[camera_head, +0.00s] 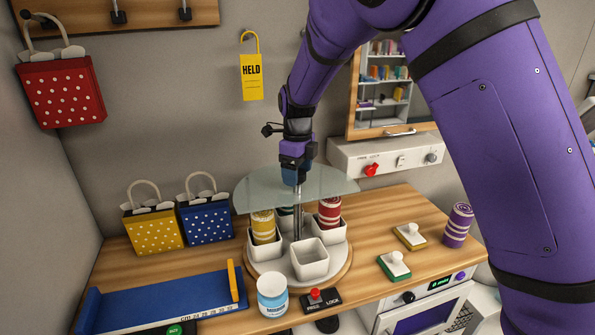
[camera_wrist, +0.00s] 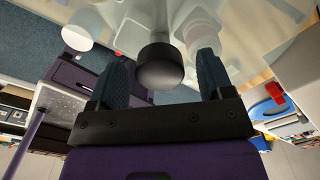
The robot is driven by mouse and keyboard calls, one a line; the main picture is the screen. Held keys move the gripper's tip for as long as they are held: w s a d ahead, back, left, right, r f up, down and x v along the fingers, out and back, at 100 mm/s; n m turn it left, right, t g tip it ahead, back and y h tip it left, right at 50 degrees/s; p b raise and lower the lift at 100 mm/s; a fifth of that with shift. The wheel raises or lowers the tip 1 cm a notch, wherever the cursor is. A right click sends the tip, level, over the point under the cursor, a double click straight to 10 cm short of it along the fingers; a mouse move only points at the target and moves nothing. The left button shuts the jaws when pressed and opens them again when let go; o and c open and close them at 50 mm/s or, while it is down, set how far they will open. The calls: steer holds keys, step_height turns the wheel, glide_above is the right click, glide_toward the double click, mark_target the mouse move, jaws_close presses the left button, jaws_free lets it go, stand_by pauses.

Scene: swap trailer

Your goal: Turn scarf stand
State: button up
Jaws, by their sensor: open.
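The scarf stand has a clear glass disc (camera_head: 345,184) on top, a central post and a round white base (camera_head: 262,268). Its white cups hold a yellow-striped rolled scarf (camera_head: 263,226) at left and a red-striped one (camera_head: 329,212) at right. The front cup (camera_head: 309,262) looks empty; a back cup holds something dark, mostly hidden. My gripper (camera_head: 294,178) points down over the disc's middle. In the wrist view my open fingers (camera_wrist: 163,74) stand apart on either side of a black knob (camera_wrist: 160,63). I cannot tell whether they touch it.
Yellow and blue dotted bags (camera_head: 206,218) are left, with a blue tray (camera_head: 160,303). Two stamps (camera_head: 394,264) and a purple roll (camera_head: 457,225) are right. A yellow HELD tag (camera_head: 251,75) hangs behind.

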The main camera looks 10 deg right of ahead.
step_height(320, 180, up, 11)
steer(key=shift+f, duration=0.15)
steer(key=shift+d, duration=0.1)
stand_by(0.4)
